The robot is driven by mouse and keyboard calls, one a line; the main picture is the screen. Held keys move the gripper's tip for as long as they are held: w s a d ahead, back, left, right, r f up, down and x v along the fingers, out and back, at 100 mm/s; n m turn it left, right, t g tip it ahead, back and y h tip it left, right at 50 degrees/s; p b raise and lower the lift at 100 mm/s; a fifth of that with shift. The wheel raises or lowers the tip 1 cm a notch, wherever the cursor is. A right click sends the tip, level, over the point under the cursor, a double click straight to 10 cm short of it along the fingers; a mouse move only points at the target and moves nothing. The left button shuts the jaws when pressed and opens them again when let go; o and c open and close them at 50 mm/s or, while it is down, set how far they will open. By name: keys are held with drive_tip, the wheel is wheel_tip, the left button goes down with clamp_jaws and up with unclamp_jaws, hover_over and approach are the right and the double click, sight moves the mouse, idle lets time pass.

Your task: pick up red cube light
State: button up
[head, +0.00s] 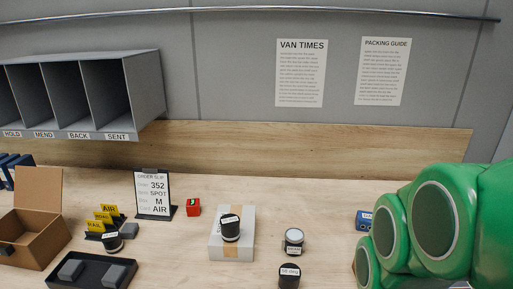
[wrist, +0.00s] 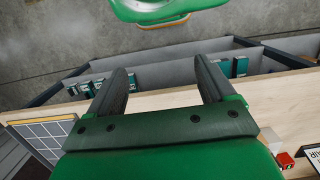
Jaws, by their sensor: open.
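In the head view my green arm fills the right side, and the gripper itself is not visible there.
The order slip stand (head: 153,194) is close left of the cube. A white box (head: 232,247) with a black-lidded jar (head: 230,227) on it stands to the right. An open brown carton (head: 38,215) and dark tray (head: 92,271) are at left. Bare bench lies in front of the cube.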

wheel_tip(320, 180, up, 5)
drive_tip(key=w+a+r+m+y, duration=0.2)
drive_tip(key=w+a, duration=0.4)
drive_tip(key=w, duration=0.3)
drive_tip(key=w+a+r+m+y, duration=0.1)
drive_tip(key=w+a+r+m, duration=0.3)
drive_tip(key=w, duration=0.6)
drive_tip(key=w+a+r+y, duration=0.1)
drive_tip(key=w+a+y, duration=0.1)
drive_tip(key=w+a, duration=0.6)
drive_tip(key=m+y, duration=0.7)
drive_tip(key=m, duration=0.3)
hover_over(196, 201)
drive_tip(key=d, duration=0.5)
wheel_tip(196, 201, down, 7)
drive_tip(key=shift+g, duration=0.3)
wheel_tip(196, 201, down, 18)
drive_tip(key=shift+w+d+r, duration=0.1)
drive_tip(key=shift+w+d, duration=0.05)
drive_tip(key=shift+w+x, duration=0.15)
drive_tip(key=shift+x, duration=1.8)
drive_tip(key=shift+w+x, duration=0.1)
drive_tip(key=shift+x, duration=1.8)
drive_tip(key=shift+c, duration=0.5)
